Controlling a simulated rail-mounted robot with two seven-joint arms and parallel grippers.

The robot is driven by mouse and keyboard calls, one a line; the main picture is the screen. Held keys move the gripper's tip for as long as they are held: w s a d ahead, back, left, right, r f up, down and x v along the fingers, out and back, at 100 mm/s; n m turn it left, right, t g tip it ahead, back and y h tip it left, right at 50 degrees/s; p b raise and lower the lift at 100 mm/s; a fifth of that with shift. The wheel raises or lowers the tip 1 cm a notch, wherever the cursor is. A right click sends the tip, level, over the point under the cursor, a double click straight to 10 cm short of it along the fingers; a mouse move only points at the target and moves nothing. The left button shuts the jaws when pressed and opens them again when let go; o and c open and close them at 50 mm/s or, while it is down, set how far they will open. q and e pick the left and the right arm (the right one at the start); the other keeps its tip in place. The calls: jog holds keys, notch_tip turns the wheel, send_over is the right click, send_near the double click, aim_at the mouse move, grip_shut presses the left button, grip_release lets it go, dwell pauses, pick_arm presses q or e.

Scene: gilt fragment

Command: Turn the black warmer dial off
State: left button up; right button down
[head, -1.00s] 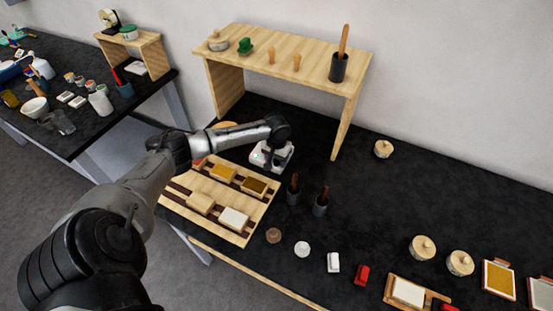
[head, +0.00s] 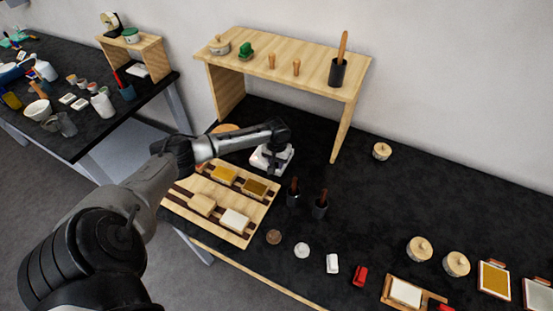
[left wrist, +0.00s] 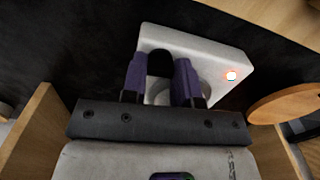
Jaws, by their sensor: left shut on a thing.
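The white warmer (head: 286,157) stands on the black table behind the slatted wooden board, and it fills the upper middle of the left wrist view (left wrist: 208,52). Its black dial (left wrist: 160,62) sits between the purple fingers of my left gripper (left wrist: 160,78). The gripper is shut on the dial, with one finger on each side. A small reddish-white light (left wrist: 231,76) glows on the warmer, right of the dial. The dial's pointer mark cannot be made out. In the head view my left wrist hides the dial. My right gripper is not in view.
A wooden shelf (head: 290,70) stands behind the warmer. The slatted board (head: 190,211) with several blocks lies in front. Two dark cups with brown handles (head: 293,197) (head: 320,208) stand to the front right. A round wooden disc (left wrist: 286,104) is close to the warmer.

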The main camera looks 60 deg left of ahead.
pick_arm(q)
jog(key=n+p, duration=0.2)
jog(key=p, duration=0.1)
jog(key=n+p, duration=0.3)
jog(key=p, duration=0.1)
jog(key=n+p, duration=0.3)
jog(key=p, duration=0.1)
jog(key=shift+d+r, duration=0.1)
jog(key=shift+r, duration=0.15)
jog(key=n+p, duration=0.3)
jog(key=n, duration=0.1)
jog(key=shift+f, duration=0.1)
jog(key=n+p, duration=0.1)
jog(key=n, duration=0.2)
jog(key=shift+f+n, duration=0.1)
jog(key=shift+n, duration=0.3)
jog(key=shift+n+p, duration=0.35)
jog(key=shift+n, duration=0.15)
jog(key=o, duration=0.7)
jog(key=shift+o, duration=1.1)
